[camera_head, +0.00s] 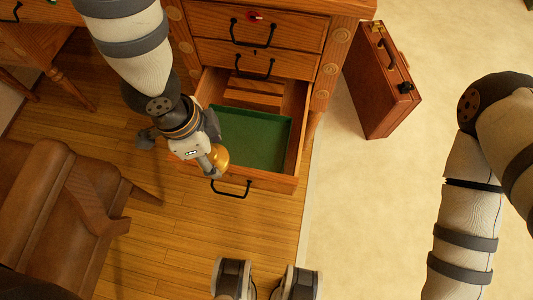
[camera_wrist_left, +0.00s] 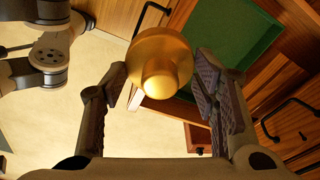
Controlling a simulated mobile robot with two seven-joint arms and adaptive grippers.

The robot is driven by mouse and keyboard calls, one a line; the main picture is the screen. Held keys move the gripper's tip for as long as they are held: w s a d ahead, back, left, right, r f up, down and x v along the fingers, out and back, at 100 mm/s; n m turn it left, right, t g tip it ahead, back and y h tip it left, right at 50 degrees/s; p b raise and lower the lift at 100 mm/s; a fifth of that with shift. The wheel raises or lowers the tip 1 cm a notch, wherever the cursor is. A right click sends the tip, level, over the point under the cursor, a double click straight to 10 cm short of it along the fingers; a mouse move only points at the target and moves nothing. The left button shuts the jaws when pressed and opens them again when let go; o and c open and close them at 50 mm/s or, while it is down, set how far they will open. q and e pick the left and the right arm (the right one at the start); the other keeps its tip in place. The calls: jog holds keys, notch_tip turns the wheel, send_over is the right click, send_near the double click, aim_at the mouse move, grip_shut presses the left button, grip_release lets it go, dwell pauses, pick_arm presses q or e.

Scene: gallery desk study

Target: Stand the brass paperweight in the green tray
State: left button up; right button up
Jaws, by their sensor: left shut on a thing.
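The brass paperweight (camera_head: 220,158) is a rounded golden piece with a knob. My left gripper (camera_head: 207,160) is shut on it and holds it above the left front part of the open drawer. In the left wrist view the paperweight (camera_wrist_left: 160,62) sits between the two fingers of the gripper (camera_wrist_left: 160,88), its knob facing the camera. The green tray (camera_head: 262,140) lies inside the drawer, just right of and beyond the paperweight. It also shows in the left wrist view (camera_wrist_left: 232,35). My right arm shows at the right, but its gripper is out of frame.
The drawer's front panel (camera_head: 262,182) and side walls stand around the tray. Closed drawers (camera_head: 230,60) are above it. A brown leather chair (camera_head: 50,205) stands at the left. A red-brown briefcase (camera_head: 380,85) stands right of the desk. The tray's visible floor is empty.

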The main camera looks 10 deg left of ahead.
pick_arm(q)
jog(key=f+m, duration=0.1)
jog(key=s+f+m, duration=0.1)
jog(key=shift+f+m, duration=0.25)
jog(key=shift+m, duration=0.05)
jog(key=w+d+f+b, duration=0.2)
jog(key=w+f, duration=0.4)
jog(key=w, duration=0.4)
jog(key=b, duration=0.2)
send_over(246, 142)
jog(key=f, duration=0.4)
jog(key=shift+s+a+f, duration=0.15)
jog(key=shift+a, duration=0.1)
notch_tip(246, 142, down, 3)
jog(key=shift+b, duration=0.3)
pick_arm(e)
jog(key=shift+g, duration=0.5)
jog(key=x, duration=0.4)
jog(key=shift+s+f, duration=0.15)
jog(key=shift+f, duration=0.2)
pick_arm(q)
jog(key=o, duration=1.8)
jog(key=shift+f, duration=0.1)
jog(key=shift+c, duration=0.2)
